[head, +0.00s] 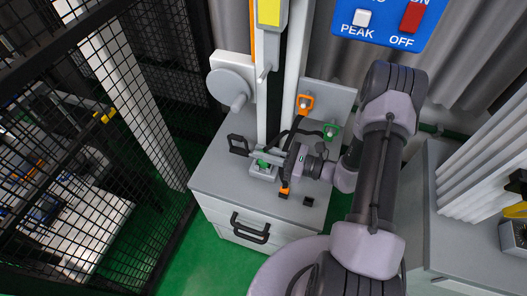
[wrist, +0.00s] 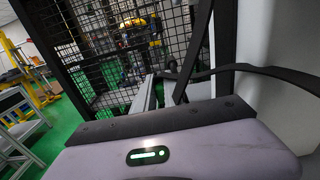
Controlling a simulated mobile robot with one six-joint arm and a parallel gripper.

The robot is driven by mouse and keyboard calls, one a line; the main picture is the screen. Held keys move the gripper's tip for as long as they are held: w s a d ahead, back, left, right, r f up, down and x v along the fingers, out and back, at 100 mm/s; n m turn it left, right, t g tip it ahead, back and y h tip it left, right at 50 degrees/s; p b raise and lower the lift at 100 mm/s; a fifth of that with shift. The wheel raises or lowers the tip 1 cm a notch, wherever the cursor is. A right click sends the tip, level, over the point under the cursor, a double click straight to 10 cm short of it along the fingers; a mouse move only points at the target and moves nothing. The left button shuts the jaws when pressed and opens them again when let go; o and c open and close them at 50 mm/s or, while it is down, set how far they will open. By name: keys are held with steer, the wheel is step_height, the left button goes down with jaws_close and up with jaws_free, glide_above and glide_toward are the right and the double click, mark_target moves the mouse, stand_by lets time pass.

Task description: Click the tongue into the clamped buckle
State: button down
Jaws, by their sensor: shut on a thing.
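My gripper (head: 270,156) is over the grey cabinet top, its jaws pointing left in the head view. It is shut on the tongue, which is mostly hidden by the jaws. A black strap (head: 296,127) runs up from the jaws; the strap also shows in the wrist view (wrist: 245,69). The clamped buckle (head: 263,171) is a small pale block with green on it, just below the jaws in the head view. The jaws overlap it there, so I cannot tell whether the tongue touches it or is in it. In the wrist view the buckle is hidden behind my gripper's body.
Orange (head: 305,103) and green (head: 331,131) hooked parts hang on a back plate. An orange-and-black piece (head: 284,191) lies near the front.

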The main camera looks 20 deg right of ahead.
steer(key=shift+f, duration=0.25)
steer(key=c, duration=1.4)
jaws_free()
steer(key=p+v, duration=0.3)
steer(key=v, duration=1.4)
steer(key=shift+s+d+r, duration=0.1)
steer(key=shift+s+d, duration=0.05)
